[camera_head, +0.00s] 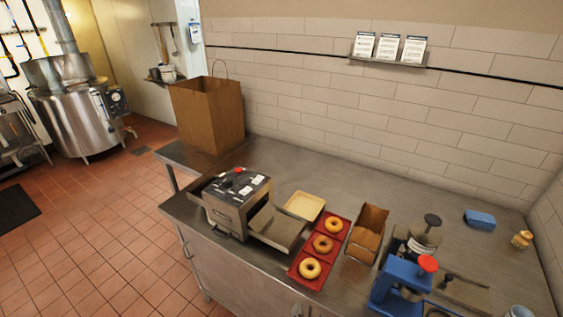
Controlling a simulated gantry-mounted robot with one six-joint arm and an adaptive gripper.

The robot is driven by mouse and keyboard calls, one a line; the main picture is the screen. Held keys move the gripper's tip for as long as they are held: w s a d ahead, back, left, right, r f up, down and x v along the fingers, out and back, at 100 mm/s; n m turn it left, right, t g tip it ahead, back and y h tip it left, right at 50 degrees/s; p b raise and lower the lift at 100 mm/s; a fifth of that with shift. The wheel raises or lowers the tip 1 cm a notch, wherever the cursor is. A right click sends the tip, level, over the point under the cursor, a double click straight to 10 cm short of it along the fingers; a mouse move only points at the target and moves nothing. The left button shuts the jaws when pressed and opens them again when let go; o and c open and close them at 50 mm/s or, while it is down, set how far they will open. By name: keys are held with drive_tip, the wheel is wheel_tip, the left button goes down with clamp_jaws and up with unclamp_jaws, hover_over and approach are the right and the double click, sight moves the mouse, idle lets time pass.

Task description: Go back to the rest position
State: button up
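My gripper is not visible in the head view, and no part of my arm can be made out for certain. Three bagels stand in a row on a red tray (293,277) on the steel counter (300,165): a far bagel (333,218), a middle bagel (323,236) and a near bagel (310,261). A steel machine with a red knob and a front chute (237,200) stands left of the tray. Nothing is seen touching the bagels.
A cream tray (304,206) and an open brown paper box (367,235) flank the bagels. A blue device with a red knob (400,287) and a black-knobbed canister (425,240) stand front right. A tall paper bag (208,112) stands back left.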

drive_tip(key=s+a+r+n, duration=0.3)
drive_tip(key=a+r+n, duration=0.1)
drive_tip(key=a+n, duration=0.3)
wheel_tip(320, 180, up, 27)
drive_tip(key=p, duration=2.6)
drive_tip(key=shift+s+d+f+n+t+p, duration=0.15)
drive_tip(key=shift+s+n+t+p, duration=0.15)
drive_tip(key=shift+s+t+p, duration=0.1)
